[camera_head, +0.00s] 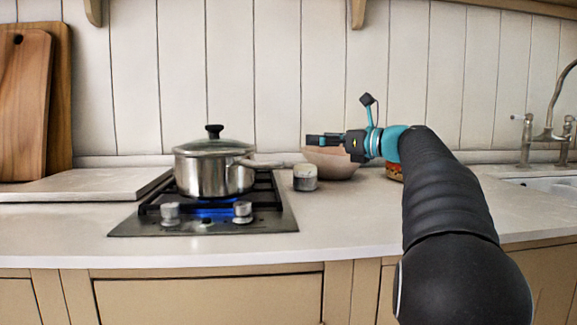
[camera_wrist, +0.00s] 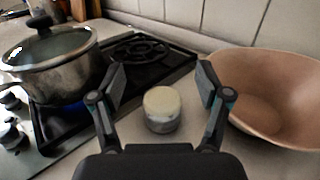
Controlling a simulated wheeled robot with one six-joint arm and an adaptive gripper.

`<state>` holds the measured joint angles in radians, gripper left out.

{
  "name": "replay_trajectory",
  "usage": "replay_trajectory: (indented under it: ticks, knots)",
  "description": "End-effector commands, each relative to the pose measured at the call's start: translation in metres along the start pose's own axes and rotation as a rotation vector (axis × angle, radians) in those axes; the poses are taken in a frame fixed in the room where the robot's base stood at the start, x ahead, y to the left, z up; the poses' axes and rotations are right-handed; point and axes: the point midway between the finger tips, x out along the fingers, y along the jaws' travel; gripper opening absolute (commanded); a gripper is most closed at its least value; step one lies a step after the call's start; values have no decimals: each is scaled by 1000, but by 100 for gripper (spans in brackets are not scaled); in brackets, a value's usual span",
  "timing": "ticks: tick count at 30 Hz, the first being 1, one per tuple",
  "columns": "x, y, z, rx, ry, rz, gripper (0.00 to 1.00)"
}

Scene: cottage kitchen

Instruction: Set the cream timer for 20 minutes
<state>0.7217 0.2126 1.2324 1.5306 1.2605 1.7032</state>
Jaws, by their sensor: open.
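The cream timer (camera_head: 305,177) is a small round thing with a cream top and a grey lower part. It stands upright on the counter, just right of the hob. In the wrist view the timer (camera_wrist: 162,108) is between and beyond my open fingers, low in the middle. My gripper (camera_head: 312,140) is above the timer in the head view and points left. In the wrist view my gripper (camera_wrist: 160,82) has its two fingers spread wide with nothing between them touching. The timer's scale is too small to read.
A steel pot (camera_head: 213,165) with a glass lid stands on the gas hob (camera_head: 270,218), where a blue flame burns. Its handle reaches toward the timer. A pinkish bowl (camera_wrist: 275,90) stands close right of the timer. A pale board (camera_head: 85,186) lies left. Counter is free in front.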

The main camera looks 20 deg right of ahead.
Motion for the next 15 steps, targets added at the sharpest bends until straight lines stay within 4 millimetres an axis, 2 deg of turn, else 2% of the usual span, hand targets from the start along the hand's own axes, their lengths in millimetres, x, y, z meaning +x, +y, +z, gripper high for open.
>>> replay_trajectory:
  ticks: [5, 15]
  knots:
    - [-1, -1, -19, 2, 1, -2, 76]
    - [0, 0, -82, 4, 1, -1, 76]
